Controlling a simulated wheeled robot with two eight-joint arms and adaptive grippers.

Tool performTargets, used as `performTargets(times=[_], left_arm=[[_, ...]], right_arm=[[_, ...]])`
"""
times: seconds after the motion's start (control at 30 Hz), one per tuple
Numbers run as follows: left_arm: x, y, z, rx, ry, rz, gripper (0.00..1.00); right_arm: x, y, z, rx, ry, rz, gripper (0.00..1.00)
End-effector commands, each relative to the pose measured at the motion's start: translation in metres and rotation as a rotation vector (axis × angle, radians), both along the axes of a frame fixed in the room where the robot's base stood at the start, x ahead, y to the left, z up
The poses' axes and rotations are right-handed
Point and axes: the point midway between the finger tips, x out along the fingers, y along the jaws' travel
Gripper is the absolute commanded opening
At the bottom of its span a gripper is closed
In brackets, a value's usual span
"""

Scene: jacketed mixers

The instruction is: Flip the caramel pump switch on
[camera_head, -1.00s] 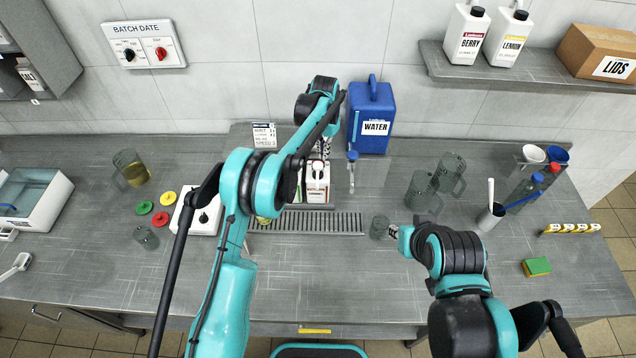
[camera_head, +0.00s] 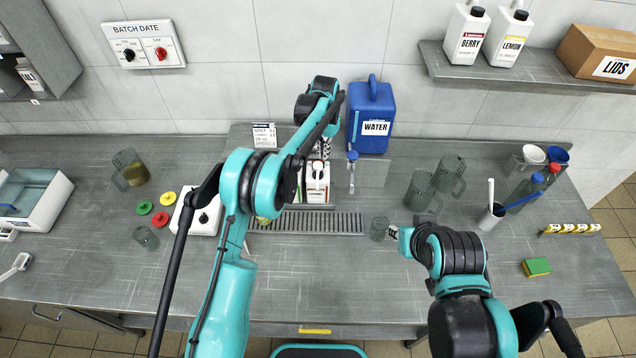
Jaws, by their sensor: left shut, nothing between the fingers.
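The caramel pump switch cannot be made out; my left arm covers much of the middle of the bench. My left gripper (camera_head: 325,149) is small and partly hidden behind its own arm. It is shut and empty, just behind and above a white bottle (camera_head: 317,186) with a red-marked label in the dispenser. I cannot tell whether it touches anything there. My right gripper (camera_head: 392,232) is low over the bench, close beside a small clear cup (camera_head: 379,228); its fingers are too small to read.
A blue water canister (camera_head: 371,118) stands at the back wall. A metal drip grate (camera_head: 335,223) lies in front of the dispenser. Clear jugs (camera_head: 420,190) stand to the right. A white device with a black knob (camera_head: 202,214) is left of my arm.

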Motion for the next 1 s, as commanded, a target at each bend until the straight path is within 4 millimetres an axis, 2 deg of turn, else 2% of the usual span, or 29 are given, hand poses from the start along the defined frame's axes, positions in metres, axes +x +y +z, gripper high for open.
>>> performTargets(times=[1.0], left_arm=[[0.0, 0.0, -0.015, 0.0, 0.0, 0.0, 0.0]], right_arm=[[0.0, 0.0, -0.011, 0.0, 0.0, 0.0, 0.26]])
